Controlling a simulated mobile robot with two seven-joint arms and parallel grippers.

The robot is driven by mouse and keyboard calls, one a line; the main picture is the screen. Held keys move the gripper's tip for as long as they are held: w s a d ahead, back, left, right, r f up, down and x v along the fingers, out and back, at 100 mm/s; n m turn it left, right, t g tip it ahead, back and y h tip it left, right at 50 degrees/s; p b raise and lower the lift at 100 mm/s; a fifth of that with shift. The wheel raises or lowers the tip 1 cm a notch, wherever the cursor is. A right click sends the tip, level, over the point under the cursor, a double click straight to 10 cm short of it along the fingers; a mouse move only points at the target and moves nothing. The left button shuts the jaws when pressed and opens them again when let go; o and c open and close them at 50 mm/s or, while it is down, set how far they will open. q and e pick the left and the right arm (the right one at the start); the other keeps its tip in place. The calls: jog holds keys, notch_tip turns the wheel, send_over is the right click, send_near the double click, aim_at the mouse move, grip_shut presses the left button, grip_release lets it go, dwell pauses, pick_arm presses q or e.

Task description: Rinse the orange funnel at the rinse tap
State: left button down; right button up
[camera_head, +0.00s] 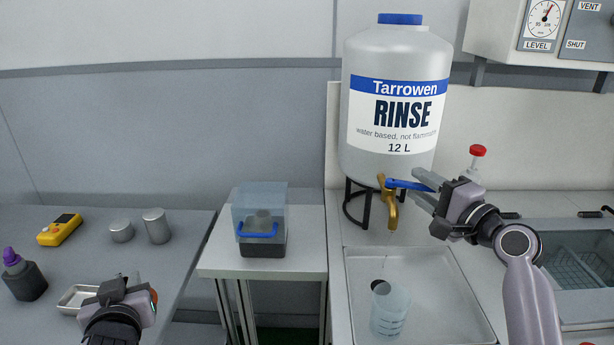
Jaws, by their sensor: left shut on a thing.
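My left gripper (122,284) is low at the left, over the grey bench, seen from behind. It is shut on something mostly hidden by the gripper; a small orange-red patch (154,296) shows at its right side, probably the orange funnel. The rinse tap (391,210) is a brass spout under the large white rinse tank (398,60). Its blue lever (408,185) points right. My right gripper (424,189) is at the lever's end, with its fingers apart on either side of it. I see no water coming from the spout.
A grey sink tray (455,300) below the tap holds a clear beaker (389,312). A clear box with a blue handle (258,230) stands on a small white table. Grey cylinders (156,226), a yellow device (59,230), a purple-capped bottle (24,278) and a metal dish (78,298) are left.

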grip_shut()
pick_arm(q)
notch_tip(320, 180, down, 4)
jog(key=b, duration=0.4)
jog(key=shift+f+b, duration=0.75)
jog(key=shift+b, duration=0.05)
pick_arm(e)
jog(key=w+n+g+y, duration=0.1)
jog(key=y, duration=0.1)
jog(key=w+n+g+y, duration=0.1)
jog(key=n+g+y, duration=0.1)
jog(key=shift+n+g, duration=0.3)
grip_release()
